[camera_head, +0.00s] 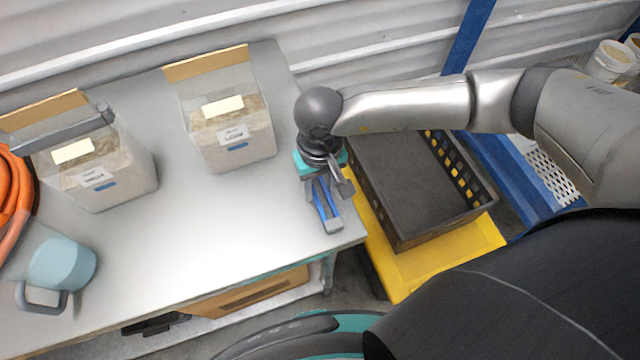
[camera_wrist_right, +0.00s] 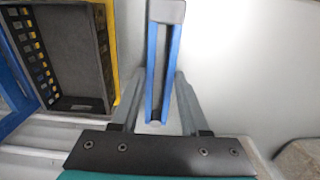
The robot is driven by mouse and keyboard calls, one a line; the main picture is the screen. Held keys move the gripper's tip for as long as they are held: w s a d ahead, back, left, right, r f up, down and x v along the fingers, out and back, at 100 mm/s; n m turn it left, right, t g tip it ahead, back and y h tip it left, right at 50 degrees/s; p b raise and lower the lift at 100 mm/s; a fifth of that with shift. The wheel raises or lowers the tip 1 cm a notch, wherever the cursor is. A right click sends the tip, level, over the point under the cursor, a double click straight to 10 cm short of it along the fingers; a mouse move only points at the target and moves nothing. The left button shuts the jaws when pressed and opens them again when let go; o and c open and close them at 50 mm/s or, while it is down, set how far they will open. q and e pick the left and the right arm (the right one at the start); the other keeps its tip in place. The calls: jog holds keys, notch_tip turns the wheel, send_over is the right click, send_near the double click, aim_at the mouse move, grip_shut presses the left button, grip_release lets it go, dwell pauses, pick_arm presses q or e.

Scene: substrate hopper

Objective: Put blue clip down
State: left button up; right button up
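The blue clip (camera_head: 325,200), a narrow bar with blue sides and a grey end, is over the right end of the grey table (camera_head: 215,220). My right gripper (camera_head: 330,191) points down there. In the right wrist view, the fingers of my right gripper (camera_wrist_right: 161,78) press against both sides of the blue clip (camera_wrist_right: 150,60) near its middle. Whether the clip touches the tabletop is hard to tell. My left gripper is not in view.
Two clear containers (camera_head: 262,135) (camera_head: 135,175) with labels stand on the table, the left one with a grey clip (camera_head: 65,130) on top. A blue mug (camera_head: 65,262) is at left. A black crate (camera_head: 405,185) on a yellow stand (camera_head: 450,262) is right of the table. The middle tabletop is clear.

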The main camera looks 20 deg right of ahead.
jog(key=o, duration=0.4)
jog(key=shift+c, duration=0.2)
jog(key=shift+r, duration=0.1)
notch_tip(320, 180, up, 12)
jog(key=shift+r, duration=0.1)
